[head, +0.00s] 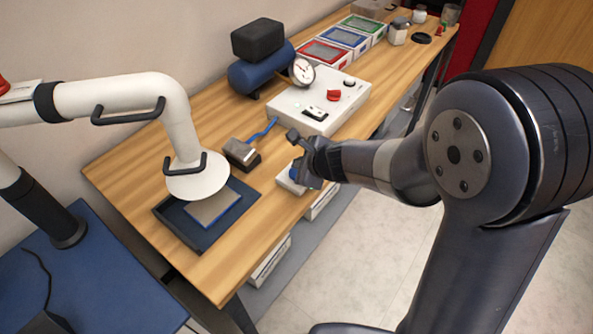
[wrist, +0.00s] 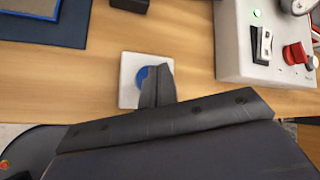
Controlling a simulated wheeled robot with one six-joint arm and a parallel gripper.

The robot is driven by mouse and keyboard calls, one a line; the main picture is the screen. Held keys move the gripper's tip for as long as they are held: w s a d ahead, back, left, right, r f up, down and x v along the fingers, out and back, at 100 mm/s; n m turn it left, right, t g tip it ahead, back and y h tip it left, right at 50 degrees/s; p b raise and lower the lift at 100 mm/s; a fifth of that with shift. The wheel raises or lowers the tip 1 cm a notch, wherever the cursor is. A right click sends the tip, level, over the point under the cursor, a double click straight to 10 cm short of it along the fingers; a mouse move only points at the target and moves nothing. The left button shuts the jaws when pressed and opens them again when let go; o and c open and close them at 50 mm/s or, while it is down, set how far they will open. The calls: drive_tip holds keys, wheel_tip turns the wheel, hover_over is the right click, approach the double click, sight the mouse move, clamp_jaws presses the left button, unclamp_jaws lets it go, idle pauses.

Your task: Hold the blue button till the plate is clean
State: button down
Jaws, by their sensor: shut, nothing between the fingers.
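The blue button (wrist: 143,76) sits on a white square box (wrist: 129,68) near the front edge of the wooden table. In the wrist view my gripper (wrist: 157,84) is shut and empty, its fingers over the right part of the button. I cannot tell whether the fingertips touch it. In the head view my gripper (head: 304,172) covers most of the button. The plate (head: 214,207) is a grey-brown panel with a blue border in a dark blue tray (head: 176,228), under the white hood of an extraction arm (head: 197,181). The hood hides part of the plate.
A white control box (head: 317,100) with a red knob, a switch and a gauge stands beyond my gripper. A blue tank (head: 262,72) is behind it. A brush (head: 240,153) lies between tray and control box. Coloured trays (head: 343,40) stand at the far end.

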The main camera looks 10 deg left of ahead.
drive_tip(key=shift+f+b, duration=0.35)
drive_tip(key=shift+f+b, duration=0.6)
idle(0.6)
drive_tip(key=shift+r, duration=0.15)
idle(1.6)
drive_tip(key=shift+r+p, duration=0.85)
drive_tip(key=shift+p, duration=0.05)
wheel_tip(320, 180, up, 5)
drive_tip(key=p, duration=0.4)
drive_tip(key=shift+p, duration=0.4)
drive_tip(key=shift+r, duration=0.1)
